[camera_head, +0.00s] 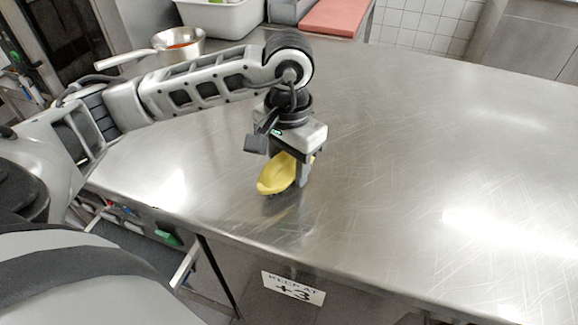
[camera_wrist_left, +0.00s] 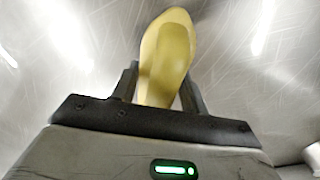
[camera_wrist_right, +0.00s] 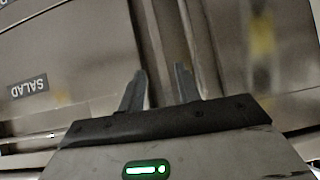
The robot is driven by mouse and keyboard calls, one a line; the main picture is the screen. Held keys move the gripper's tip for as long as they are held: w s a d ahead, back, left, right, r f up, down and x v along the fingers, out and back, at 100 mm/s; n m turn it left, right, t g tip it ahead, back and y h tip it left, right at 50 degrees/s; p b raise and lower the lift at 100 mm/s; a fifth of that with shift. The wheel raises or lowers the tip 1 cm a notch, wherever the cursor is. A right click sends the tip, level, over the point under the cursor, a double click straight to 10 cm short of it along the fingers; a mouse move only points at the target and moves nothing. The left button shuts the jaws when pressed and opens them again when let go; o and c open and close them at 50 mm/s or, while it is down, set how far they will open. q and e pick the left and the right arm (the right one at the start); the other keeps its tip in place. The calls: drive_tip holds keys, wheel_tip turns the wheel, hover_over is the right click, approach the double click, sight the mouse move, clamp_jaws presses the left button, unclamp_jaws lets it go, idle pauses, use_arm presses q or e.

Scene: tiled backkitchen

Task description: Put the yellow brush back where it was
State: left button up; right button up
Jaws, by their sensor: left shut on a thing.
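The yellow brush (camera_head: 276,175) is at the steel table (camera_head: 400,190), near its front edge in the head view. My left gripper (camera_head: 303,180) points down and is shut on the brush. In the left wrist view the brush (camera_wrist_left: 168,55) sits between the two fingers (camera_wrist_left: 160,90) and reaches out beyond them. Its underside is hidden, so I cannot tell whether it touches the table. My right gripper (camera_wrist_right: 158,90) shows only in the right wrist view, with its fingers apart and nothing between them.
A steel saucepan (camera_head: 180,45) and a white bin (camera_head: 225,18) stand at the back left. A red board (camera_head: 338,17) lies at the back. A drawer front with a SALAD label (camera_wrist_right: 28,88) faces my right gripper. The table's right side is clear.

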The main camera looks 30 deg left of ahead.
use_arm(q)
drive_tip(key=shift+s+f, duration=0.2)
drive_tip(key=shift+f, duration=0.2)
drive_tip(key=o, duration=1)
drive_tip(key=shift+c, duration=0.2)
wheel_tip(320, 180, up, 12)
drive_tip(key=shift+r, duration=0.2)
